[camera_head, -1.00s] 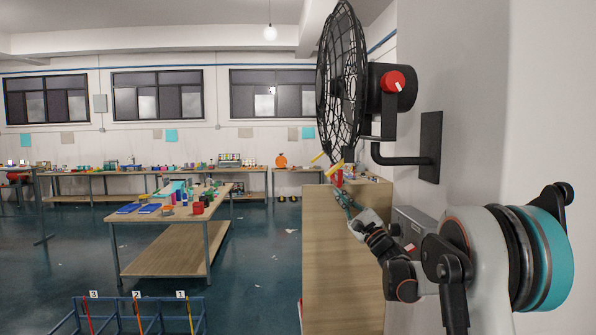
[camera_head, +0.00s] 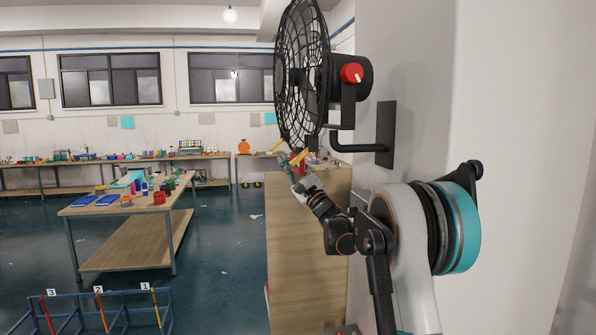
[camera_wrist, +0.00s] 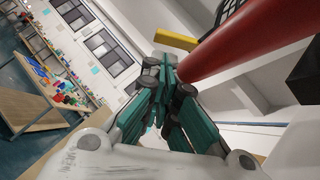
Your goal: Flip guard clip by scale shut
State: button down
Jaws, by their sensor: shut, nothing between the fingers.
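Two yellow pieces, which look like clip levers, show at the lower rim of the black fan guard (camera_head: 303,70) in the head view. One yellow piece (camera_head: 278,146) sticks out to the left; the other yellow piece (camera_head: 300,157) is tilted beside a small red part. I cannot tell which is the clip by the scale. My gripper (camera_head: 290,170) is just below them, shut and empty. In the wrist view my gripper's teal fingers (camera_wrist: 166,68) are together, close beside a large red rod-like part (camera_wrist: 240,42). A yellow bar (camera_wrist: 175,38) lies beyond the fingertips. Contact is unclear.
The fan hangs on a wall bracket (camera_head: 386,133) with a red knob (camera_head: 352,73). A wooden counter (camera_head: 300,240) stands below. A table with colored items (camera_head: 135,225) and a numbered blue rack (camera_head: 95,310) are left. Open floor lies between.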

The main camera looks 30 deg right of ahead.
jog(key=shift+x, duration=1.55)
jog(key=shift+d+f, duration=0.1)
